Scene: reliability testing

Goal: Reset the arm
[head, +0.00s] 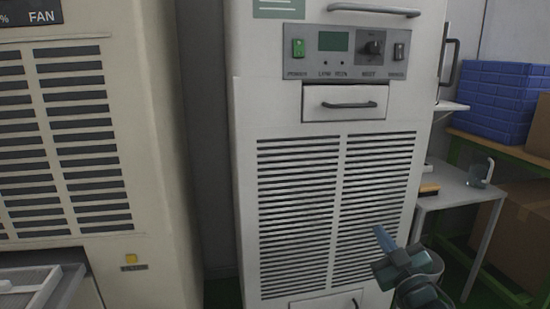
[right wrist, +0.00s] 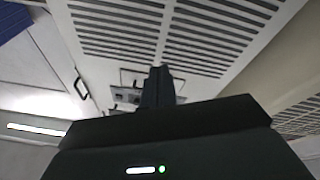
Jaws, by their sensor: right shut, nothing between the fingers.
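My right gripper (head: 382,236) is at the lower right of the head view, in front of the lower vents of a white cabinet. Its fingers are together with nothing between them, and they point up and to the left. In the right wrist view the dark closed fingers (right wrist: 158,86) point toward the cabinet front, and the dark gripper body fills the lower part. Whether the fingers touch the cabinet cannot be told. My left gripper is not in view.
The white cabinet (head: 245,180) has a control panel (head: 352,52) and a small drawer (head: 345,102). A beige unit (head: 150,200) stands left. A small table (head: 455,190) and blue boxes (head: 497,95) on a green-framed bench are at right.

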